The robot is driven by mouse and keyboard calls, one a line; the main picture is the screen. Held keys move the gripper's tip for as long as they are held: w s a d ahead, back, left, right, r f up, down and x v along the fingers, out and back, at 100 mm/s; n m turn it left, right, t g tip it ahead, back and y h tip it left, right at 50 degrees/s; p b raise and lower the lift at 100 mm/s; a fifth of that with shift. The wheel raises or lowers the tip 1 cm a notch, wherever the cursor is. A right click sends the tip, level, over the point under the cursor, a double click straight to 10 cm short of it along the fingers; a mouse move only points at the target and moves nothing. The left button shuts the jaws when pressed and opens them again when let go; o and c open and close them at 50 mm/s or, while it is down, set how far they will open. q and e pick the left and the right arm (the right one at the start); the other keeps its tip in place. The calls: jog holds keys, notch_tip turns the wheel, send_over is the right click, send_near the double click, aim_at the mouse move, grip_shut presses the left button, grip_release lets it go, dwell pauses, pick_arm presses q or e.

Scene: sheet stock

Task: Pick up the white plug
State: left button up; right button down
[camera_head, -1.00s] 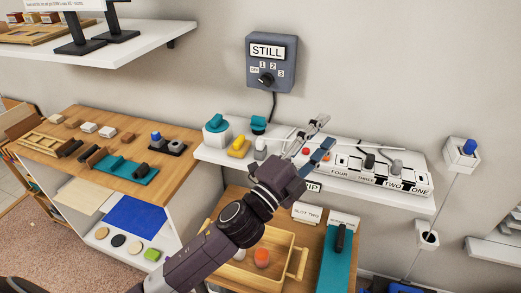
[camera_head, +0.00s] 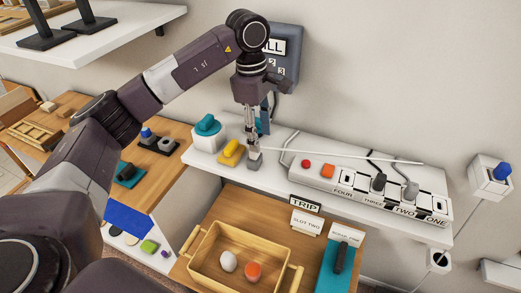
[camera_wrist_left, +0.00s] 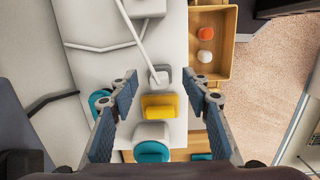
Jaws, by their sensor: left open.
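The white plug (camera_head: 254,157) stands on the white wall shelf, near its front edge, with a long thin white rod or cord running off it to the right. In the left wrist view the plug (camera_wrist_left: 160,77) shows beyond the fingertips, about midway between them. My left gripper (camera_head: 251,132) points down just above the plug in the head view. In the wrist view the gripper (camera_wrist_left: 160,88) is open, its two fingers wide apart with nothing held. My right gripper is not in view.
A yellow block (camera_head: 232,153) and a teal-topped white device (camera_head: 207,132) stand close left of the plug. A power strip (camera_head: 370,188) with a red button and plugs lies to the right. A wooden tray (camera_head: 207,246) holds a white and an orange object below the shelf.

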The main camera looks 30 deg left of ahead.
aim_at(255, 155)
pick_arm(q)
jog(key=shift+a+r+y, duration=0.2)
jog(key=shift+a+r, duration=0.05)
jog(key=shift+a, duration=0.4)
jog(key=shift+a+r+y, duration=0.2)
jog(key=shift+a+r, duration=0.05)
jog(key=shift+a, duration=0.35)
jog(key=shift+s+a+f+p, duration=0.15)
jog(key=shift+a+f+p, duration=0.1)
jog(key=shift+f, duration=0.2)
jog(key=shift+s+a+f+p, duration=0.1)
jog(key=shift+f+p, duration=0.15)
jog(key=shift+f, duration=0.15)
jog(key=shift+d+f, duration=0.1)
jog(key=shift+f, duration=0.25)
jog(key=f+p, duration=0.1)
jog(key=f, duration=0.2)
jog(key=f+p, duration=0.1)
jog(key=shift+w+d+f+p, duration=0.25)
jog(key=shift+w+d+p, duration=0.1)
jog(key=shift+d, duration=0.05)
jog(key=shift+f, duration=0.2)
grip_shut()
